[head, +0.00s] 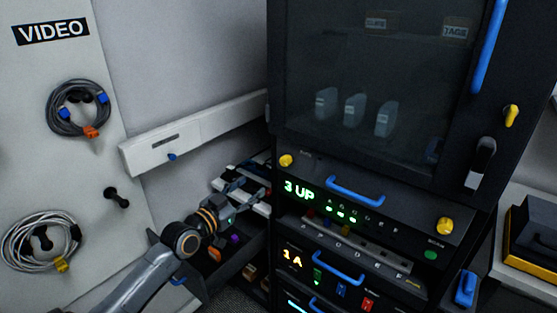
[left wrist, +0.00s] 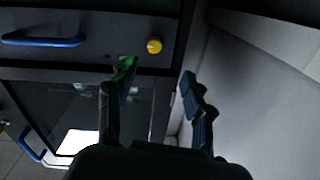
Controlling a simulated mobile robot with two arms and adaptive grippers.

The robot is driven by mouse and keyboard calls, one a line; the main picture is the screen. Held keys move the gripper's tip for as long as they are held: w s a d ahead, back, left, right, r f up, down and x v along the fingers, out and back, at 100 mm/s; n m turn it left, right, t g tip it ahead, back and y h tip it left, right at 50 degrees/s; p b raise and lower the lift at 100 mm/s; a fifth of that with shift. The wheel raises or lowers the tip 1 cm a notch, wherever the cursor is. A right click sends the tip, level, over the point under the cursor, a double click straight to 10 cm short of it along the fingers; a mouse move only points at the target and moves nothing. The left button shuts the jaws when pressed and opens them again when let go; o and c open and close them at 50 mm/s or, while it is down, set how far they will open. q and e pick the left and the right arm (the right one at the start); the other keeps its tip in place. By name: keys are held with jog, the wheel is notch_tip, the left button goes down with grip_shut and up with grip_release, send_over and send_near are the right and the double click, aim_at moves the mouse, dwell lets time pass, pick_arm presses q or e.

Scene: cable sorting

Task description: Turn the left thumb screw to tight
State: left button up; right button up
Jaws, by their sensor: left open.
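The left thumb screw (head: 286,160) is a yellow knob at the left end of the dark panel with the green "3 UP" display (head: 299,192). It also shows as a yellow knob (left wrist: 154,45) in the left wrist view, beyond the fingertips and in line with the gap between them. My left gripper (head: 255,193) is open and empty, below and left of the knob in the head view. Its two spread fingers (left wrist: 157,74) show in the left wrist view, apart from the knob. Another yellow thumb screw (head: 445,226) is at the panel's right end. My right gripper is out of view.
A blue handle (head: 355,190) crosses the panel near the left knob. A glass door (head: 340,70) is above. An open drawer (head: 238,262) with small items lies under my left arm. A white rail (head: 190,132) and coiled cables (head: 78,108) are on the left walls.

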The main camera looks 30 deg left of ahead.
pick_arm(q)
jog(key=r, duration=0.1)
jog(key=p, duration=0.1)
send_near(283, 163)
jog(key=w, duration=0.8)
jog(key=shift+w+d+f+p, duration=0.1)
jog(key=shift+w+d+p, duration=0.05)
jog(key=shift+p, duration=0.2)
jog(key=shift+w, duration=0.3)
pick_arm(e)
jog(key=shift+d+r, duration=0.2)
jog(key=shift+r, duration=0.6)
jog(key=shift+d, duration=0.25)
pick_arm(q)
grip_shut()
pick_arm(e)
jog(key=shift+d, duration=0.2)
